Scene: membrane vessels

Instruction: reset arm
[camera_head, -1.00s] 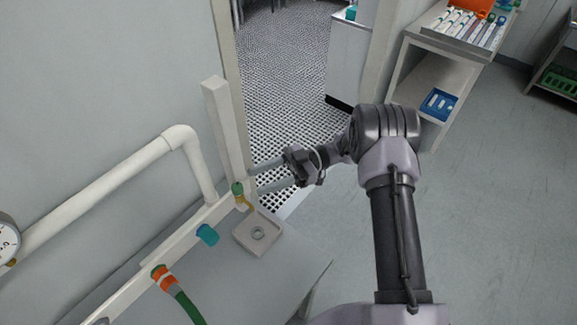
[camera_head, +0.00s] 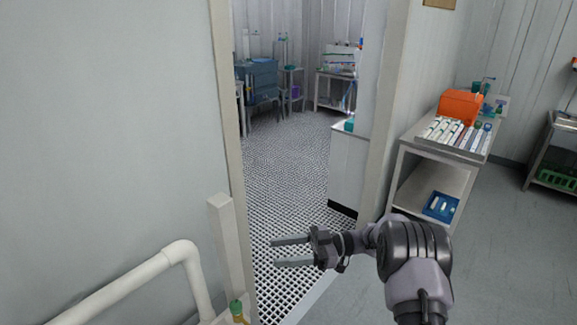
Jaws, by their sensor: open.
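My gripper (camera_head: 276,254) is open, its two grey fingers pointing left with nothing between them. It is in the lower middle of the head view, in front of the doorway and its perforated floor (camera_head: 300,160). My arm comes up from the bottom right and bends left at a dark rounded joint. The fingers are to the right of a pale upright post (camera_head: 226,245) and look apart from it.
A white pipe (camera_head: 130,285) and a green-capped fitting (camera_head: 236,308) are at the lower left. A bench (camera_head: 437,150) with tubes and an orange box (camera_head: 461,106) stands at the right, a blue tray (camera_head: 441,206) on its lower shelf. Grey floor (camera_head: 500,260) at the right is clear.

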